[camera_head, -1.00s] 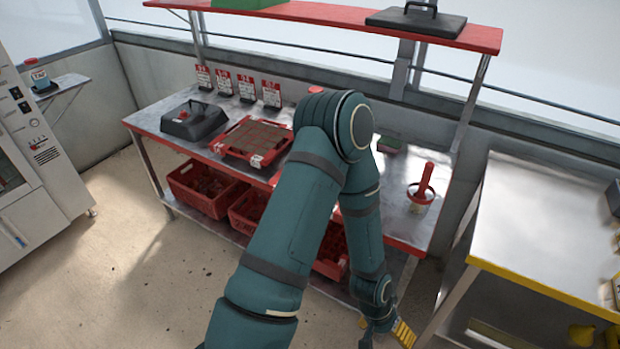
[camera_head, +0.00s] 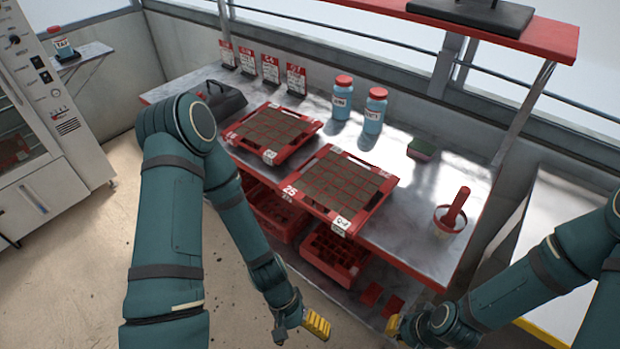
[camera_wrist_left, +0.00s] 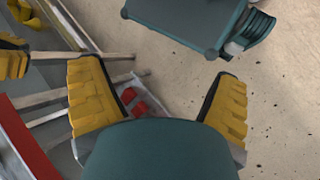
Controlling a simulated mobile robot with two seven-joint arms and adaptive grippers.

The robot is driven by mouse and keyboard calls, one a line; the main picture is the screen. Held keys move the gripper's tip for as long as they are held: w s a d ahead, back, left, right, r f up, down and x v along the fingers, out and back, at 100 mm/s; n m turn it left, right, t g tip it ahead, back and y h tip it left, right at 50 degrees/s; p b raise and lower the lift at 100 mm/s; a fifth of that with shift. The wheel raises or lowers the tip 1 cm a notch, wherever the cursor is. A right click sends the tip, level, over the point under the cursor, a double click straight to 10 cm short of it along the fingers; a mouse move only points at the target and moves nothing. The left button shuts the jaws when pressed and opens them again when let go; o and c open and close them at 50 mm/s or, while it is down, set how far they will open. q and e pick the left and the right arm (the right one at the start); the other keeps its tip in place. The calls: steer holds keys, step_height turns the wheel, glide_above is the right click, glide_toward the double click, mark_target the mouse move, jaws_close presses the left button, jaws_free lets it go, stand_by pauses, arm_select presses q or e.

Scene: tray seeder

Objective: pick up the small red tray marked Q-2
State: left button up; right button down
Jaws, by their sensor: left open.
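A red tray (camera_head: 371,219) filled with brown square cells lies near the table's front edge, with a white label starting with Q; its number is too small to read surely. A similar red tray (camera_head: 304,151) lies to its left, its label unreadable. Two small flat red pieces (camera_head: 371,293) lie low by the lower shelf; no marking is readable. My left gripper (camera_head: 316,325) is in front of and below the table, apart from the trays. In the left wrist view its yellow fingers (camera_wrist_left: 160,105) are wide apart and empty. My right gripper (camera_head: 394,326) is partly seen at the bottom.
Red crates (camera_head: 334,258) stand under the table. A red shelf (camera_head: 390,22) hangs above.

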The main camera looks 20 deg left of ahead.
arm_select(q)
step_height(320, 180, up, 2)
steer(key=d+n+h, duration=0.1)
steer(key=d+h, duration=0.2)
steer(key=h, duration=0.1)
steer(key=n+t, duration=0.8)
steer(key=t, duration=1)
glide_toward(334, 220)
step_height(334, 220, down, 3)
steer(key=s+a, duration=0.1)
steer(key=a, duration=0.1)
steer(key=b+x, duration=0.1)
steer(key=x, duration=1.2)
steer(key=shift+w+r+b, duration=0.15)
steer(key=shift+r+b, duration=0.1)
steer(key=shift+b, duration=0.05)
steer(key=shift+r, duration=0.15)
steer(key=c, duration=1.4)
